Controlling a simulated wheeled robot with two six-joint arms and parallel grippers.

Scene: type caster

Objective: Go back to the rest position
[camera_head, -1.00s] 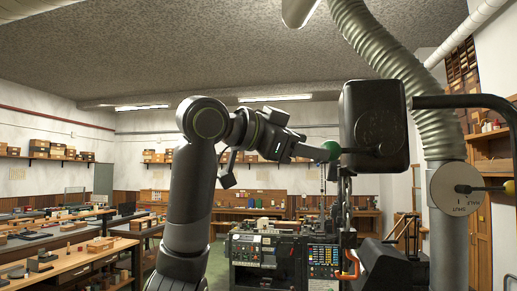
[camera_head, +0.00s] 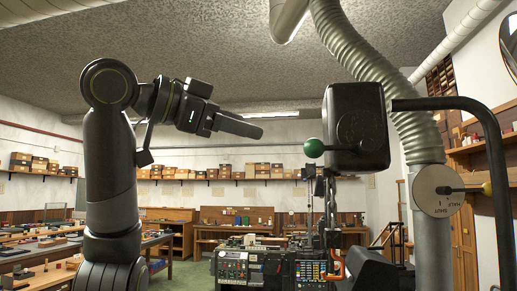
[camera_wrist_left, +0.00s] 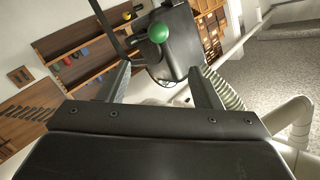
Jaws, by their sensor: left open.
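My left gripper (camera_head: 240,125) is raised at the middle of the head view, pointing right. Its fingers also show in the left wrist view (camera_wrist_left: 160,85), spread apart with nothing between them. A green ball knob (camera_head: 313,148) on the side of a black box (camera_head: 357,127) is to the right of the fingertips, with a clear gap. In the left wrist view the green knob (camera_wrist_left: 159,32) shows beyond the fingers. My right gripper is not in view.
A ribbed grey duct (camera_head: 375,75) and a black bent pipe (camera_head: 480,120) stand right of the box. A chain (camera_head: 329,205) hangs below the box. Machines with control panels (camera_head: 235,265) stand low in front. Benches (camera_head: 40,250) line the left; the air around my left arm is clear.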

